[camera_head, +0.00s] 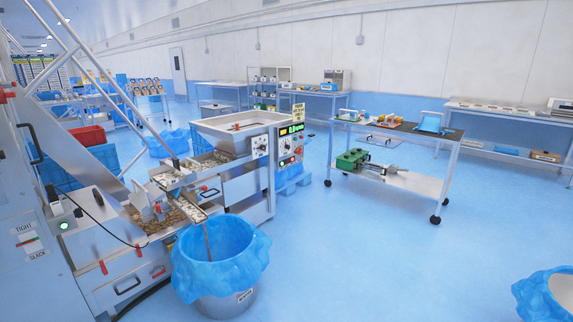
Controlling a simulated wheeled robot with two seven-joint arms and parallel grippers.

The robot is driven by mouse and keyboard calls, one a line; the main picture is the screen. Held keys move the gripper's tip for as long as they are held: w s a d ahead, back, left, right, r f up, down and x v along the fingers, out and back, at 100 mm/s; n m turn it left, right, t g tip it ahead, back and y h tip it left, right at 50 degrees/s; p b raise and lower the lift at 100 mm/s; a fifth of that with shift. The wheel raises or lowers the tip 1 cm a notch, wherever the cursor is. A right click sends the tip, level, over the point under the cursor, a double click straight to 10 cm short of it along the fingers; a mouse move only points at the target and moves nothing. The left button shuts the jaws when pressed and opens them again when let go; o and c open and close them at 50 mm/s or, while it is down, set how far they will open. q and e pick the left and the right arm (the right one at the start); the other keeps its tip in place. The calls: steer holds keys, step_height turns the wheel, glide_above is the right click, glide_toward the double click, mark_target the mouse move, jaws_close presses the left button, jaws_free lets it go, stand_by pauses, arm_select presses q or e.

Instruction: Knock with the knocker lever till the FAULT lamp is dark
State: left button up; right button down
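A snack feeding machine (245,180) with a steel hopper and trays of snack pieces stands left of centre. Its control panel (290,145) faces right and has a lit green number display (296,128), dials and small red and green spots below. I cannot read which spot is the FAULT lamp or whether it is lit. Several red-handled parts show on the machine, one on the lower front (103,267) and one by the tray (205,189). I cannot tell which, if any, is the knocker lever. Neither of my grippers is in view.
A bin with a blue liner (222,252) stands under the chute. Another blue-lined bin (545,295) is at the lower right edge. A wheeled cart (415,182) with tools stands right of the machine. The blue floor between them is clear.

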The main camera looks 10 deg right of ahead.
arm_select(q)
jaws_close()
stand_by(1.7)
